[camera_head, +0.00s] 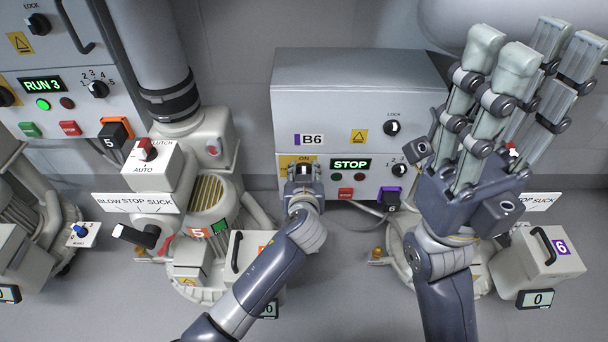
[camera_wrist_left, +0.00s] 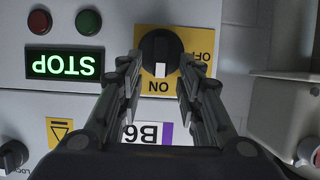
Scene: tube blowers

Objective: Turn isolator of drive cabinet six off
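The drive cabinet B6 (camera_head: 350,100) is a grey box with a lit green STOP display (camera_head: 350,163). Its isolator is a black rotary knob on a yellow plate; in the left wrist view the knob (camera_wrist_left: 160,50) appears upside down, its white mark pointing at ON, with OFF to the side. My left gripper (camera_head: 303,174) is at the isolator and hides most of it in the head view. In the left wrist view its open fingers (camera_wrist_left: 160,75) flank the knob; I cannot tell whether they touch it. My right gripper (camera_head: 532,62) is raised, open and empty, in front of the cabinet's right side.
A LOCK knob (camera_head: 392,128) and a 1-2-3 selector (camera_head: 399,170) sit on the same cabinet. Blower 5 (camera_head: 205,200) stands to the left, and a blower with a purple 6 label (camera_head: 561,246) to the right.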

